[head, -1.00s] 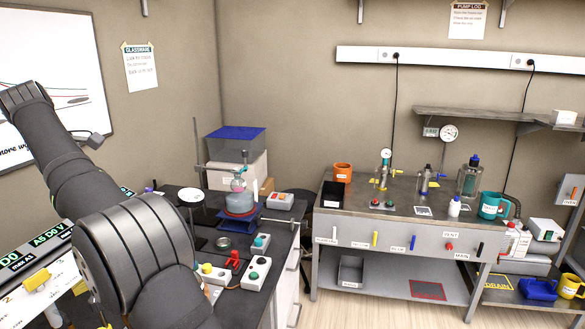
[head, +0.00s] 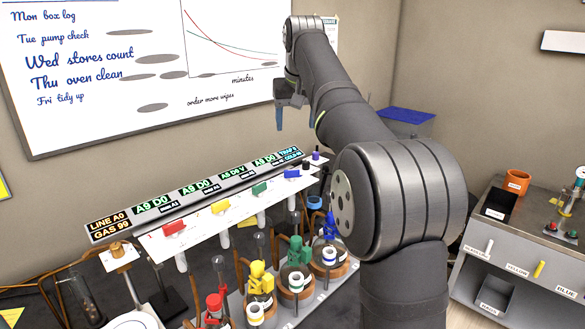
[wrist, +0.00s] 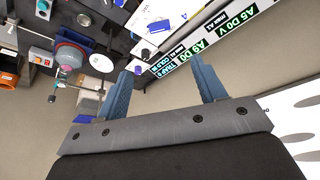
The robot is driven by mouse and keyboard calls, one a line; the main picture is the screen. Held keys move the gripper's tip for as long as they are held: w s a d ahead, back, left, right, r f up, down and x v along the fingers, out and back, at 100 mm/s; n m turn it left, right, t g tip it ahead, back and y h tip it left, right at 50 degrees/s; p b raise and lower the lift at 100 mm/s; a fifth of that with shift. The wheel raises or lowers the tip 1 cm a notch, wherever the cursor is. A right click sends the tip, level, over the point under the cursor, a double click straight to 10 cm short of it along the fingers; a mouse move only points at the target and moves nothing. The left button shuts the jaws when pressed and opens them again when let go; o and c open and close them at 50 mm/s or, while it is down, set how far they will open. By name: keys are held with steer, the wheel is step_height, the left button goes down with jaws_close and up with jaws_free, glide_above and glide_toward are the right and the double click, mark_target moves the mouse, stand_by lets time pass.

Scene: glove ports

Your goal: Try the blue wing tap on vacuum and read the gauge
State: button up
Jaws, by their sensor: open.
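The blue wing tap (head: 292,173) is at the right end of the white tap rail (head: 206,218), in a row with red, yellow and green taps. In the wrist view the blue tap (wrist: 159,27) shows near the top, beyond my fingers. Lit readouts (head: 195,187) run along the strip above the taps; the one near the blue tap (head: 265,160) seems to read A9 D0. My gripper (head: 295,118) is open and empty, above the right end of the rail and apart from the tap. Its two blue-grey fingers (wrist: 164,72) are spread in the wrist view.
Flasks with red, yellow (head: 258,280), green (head: 296,253) and blue fittings stand below the rail. A whiteboard (head: 120,70) hangs behind. A side bench (head: 512,230) with an orange mug (head: 517,181) is at right. The space around my gripper is clear.

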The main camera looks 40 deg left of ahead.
mark_target(292, 170)
steer(key=x, duration=1.7)
steer(key=shift+w+f, duration=0.1)
steer(key=shift+f, duration=0.1)
steer(key=c, duration=1)
